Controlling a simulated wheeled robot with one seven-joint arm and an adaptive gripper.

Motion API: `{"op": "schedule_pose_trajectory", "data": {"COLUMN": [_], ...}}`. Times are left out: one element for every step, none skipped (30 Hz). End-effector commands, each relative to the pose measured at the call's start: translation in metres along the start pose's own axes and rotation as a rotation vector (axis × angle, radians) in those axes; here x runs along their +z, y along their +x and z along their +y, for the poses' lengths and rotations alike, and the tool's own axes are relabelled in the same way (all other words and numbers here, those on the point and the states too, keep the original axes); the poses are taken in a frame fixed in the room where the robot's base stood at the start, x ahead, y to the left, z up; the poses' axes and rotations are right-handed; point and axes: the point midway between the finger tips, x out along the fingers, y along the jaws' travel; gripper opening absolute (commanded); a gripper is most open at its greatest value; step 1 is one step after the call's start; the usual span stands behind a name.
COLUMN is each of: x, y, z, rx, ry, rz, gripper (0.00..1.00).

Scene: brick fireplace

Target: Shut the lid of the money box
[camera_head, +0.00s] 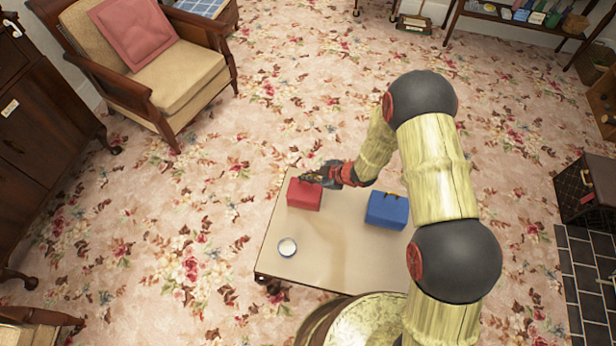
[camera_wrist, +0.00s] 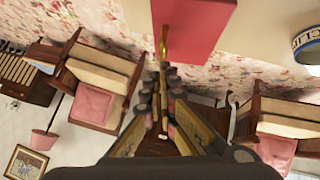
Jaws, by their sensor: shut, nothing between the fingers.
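A red box (camera_head: 304,196) sits at the back left of the low table; it looks closed from above. Its red face fills the top of the wrist view (camera_wrist: 200,28), with a small gold fitting at its edge. A blue box (camera_head: 386,212) with dark and yellow fittings along its top stands to the right. I cannot tell for sure which of the two is the money box. My gripper (camera_head: 308,178) is shut and empty at the upper back edge of the red box; whether it touches is unclear. The fingers also show in the wrist view (camera_wrist: 172,78).
The low beige table (camera_head: 325,262) also holds a small round white item with a blue rim (camera_head: 287,247) at front left. The tabletop between the boxes is clear. An armchair (camera_head: 165,70) stands at upper left, with open carpet between it and the table.

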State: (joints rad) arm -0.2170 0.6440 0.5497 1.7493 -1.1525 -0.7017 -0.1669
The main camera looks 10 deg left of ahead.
Motion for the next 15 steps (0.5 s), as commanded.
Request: {"op": "schedule_pose_trajectory", "data": {"x": [0.0011,0.0012,0.0013,0.0012,0.0012,0.0010,0.0010,0.0010,0.0010,0.0011,0.0014,0.0023,0.0035,0.0051,0.0076], "y": [0.0010,0.0011,0.0011,0.0010,0.0009,0.0008,0.0008,0.0008,0.0008,0.0009,0.0011,0.0020,0.0032,0.0049,0.0074], "z": [0.0003,0.0004,0.0004,0.0004,0.0005,0.0005,0.0005,0.0004,0.0004,0.0003,0.0005,0.0008,0.0014,0.0021,0.0032], "rx": [0.000,0.000,0.000,0.000,0.000,0.000,0.000,0.000,0.000,0.000,0.000,0.000,0.000,0.000,-0.001], "ry": [0.000,0.000,0.000,0.000,0.000,0.000,0.000,0.000,0.000,0.000,0.000,0.000,0.000,0.000,0.001], "rz": [0.000,0.000,0.000,0.000,0.000,0.000,0.000,0.000,0.000,0.000,0.000,0.000,0.000,0.000,0.000], "gripper": [0.00,0.00,0.00,0.00,0.00,0.00,0.00,0.00,0.00,0.00,0.00,0.00,0.00,0.00,0.00]}}
